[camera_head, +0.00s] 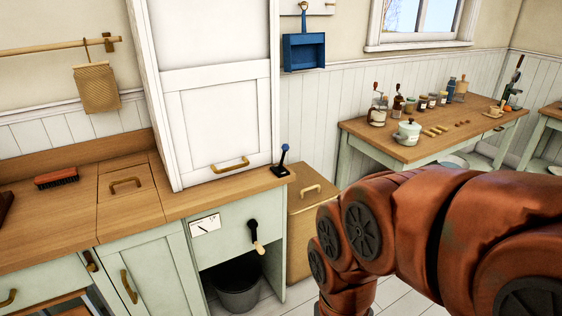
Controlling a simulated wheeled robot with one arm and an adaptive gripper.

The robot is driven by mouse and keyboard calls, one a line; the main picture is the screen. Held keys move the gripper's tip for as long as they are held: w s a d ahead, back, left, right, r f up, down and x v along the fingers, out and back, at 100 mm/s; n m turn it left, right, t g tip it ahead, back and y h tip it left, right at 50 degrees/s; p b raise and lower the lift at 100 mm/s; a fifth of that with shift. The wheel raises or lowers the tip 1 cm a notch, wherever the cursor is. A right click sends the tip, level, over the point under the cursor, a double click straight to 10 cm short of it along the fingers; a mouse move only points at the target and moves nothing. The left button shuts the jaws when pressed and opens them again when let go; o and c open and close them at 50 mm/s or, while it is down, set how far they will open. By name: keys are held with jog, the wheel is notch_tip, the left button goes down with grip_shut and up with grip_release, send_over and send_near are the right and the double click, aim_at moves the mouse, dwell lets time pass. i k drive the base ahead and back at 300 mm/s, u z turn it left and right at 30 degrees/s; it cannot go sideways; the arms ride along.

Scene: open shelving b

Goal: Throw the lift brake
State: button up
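A small lever with a blue knob (284,150) stands on a dark base at the right front corner of the wooden counter, just right of the white lift cabinet; it looks like the lift brake. It stands nearly upright, tilted slightly. The cabinet's panelled white door (222,118) is down, with a brass handle (231,164) near its bottom. A black crank with a wooden grip (256,238) is on the green front below, beside a small white card (205,225). My gripper is out of view; only my red arm shows at the right, apart from the lever.
A wooden bin (300,234) with a handle stands right of the counter. A red brush (56,177) lies on the left counter. A table (392,145) with jars and a pot stands behind my arm.

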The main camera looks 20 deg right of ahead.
aim_at(286, 146)
jog(key=k, duration=0.25)
jog(key=u, duration=0.8)
jog(key=i, duration=0.75)
jog(key=z, duration=0.1)
